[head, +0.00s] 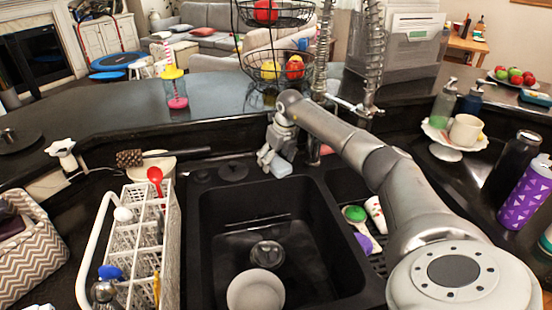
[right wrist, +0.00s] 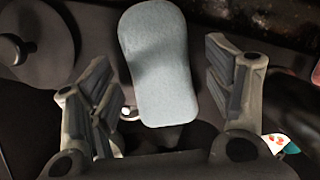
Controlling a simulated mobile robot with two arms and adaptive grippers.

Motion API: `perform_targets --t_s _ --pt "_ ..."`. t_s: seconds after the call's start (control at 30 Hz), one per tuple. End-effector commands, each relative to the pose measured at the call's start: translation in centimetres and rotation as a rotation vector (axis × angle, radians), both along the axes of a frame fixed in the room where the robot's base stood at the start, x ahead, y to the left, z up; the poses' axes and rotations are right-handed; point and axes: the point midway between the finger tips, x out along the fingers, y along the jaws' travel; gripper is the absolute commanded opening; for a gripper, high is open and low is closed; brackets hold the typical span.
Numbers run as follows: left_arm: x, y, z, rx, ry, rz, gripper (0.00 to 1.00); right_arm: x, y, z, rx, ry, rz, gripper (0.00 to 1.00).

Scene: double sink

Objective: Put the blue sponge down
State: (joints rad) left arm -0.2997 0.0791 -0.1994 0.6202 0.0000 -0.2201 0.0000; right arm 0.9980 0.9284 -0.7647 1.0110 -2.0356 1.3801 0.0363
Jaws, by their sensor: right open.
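The blue sponge (right wrist: 157,65) is pale blue-grey and narrows at its middle. In the right wrist view it shows between the two fingers of my right gripper (right wrist: 160,95), with a visible gap on each side. In the head view the sponge (head: 282,169) is small and partly hidden by my right gripper (head: 272,158), at the back rim of the black sink (head: 330,235). Whether it rests fully on the rim is hard to tell. My right gripper is open around it. My left gripper is not in view.
A white dish rack (head: 135,245) with utensils stands left of the basin. A bowl (head: 255,291) lies in the basin near the drain (head: 267,254). The spring faucet (head: 322,60) rises behind my right gripper. A green-headed brush (head: 355,214) is right of the basin.

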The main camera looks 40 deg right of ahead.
Motion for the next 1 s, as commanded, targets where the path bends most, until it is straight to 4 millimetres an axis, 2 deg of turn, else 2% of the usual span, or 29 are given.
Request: perform_targets --t_s 0.17,0.4,0.53,0.7,1.0 --pt "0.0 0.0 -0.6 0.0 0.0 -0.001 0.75 -0.8 -0.1 2.9 -0.003 -0.006 0.0 0.75" --pt "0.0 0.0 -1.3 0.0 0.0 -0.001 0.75 -2.2 0.2 8.0 -0.002 -0.006 0.0 0.75" --pt "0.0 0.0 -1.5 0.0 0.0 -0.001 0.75 -2.7 0.3 10.0 -0.001 -0.004 0.001 0.75" --pt "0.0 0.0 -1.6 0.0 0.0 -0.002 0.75 -3.2 0.3 11.3 0.0 -0.001 -0.001 0.75" --pt "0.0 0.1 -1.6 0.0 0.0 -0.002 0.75 -3.2 0.3 11.5 0.0 -0.001 -0.001 0.75"
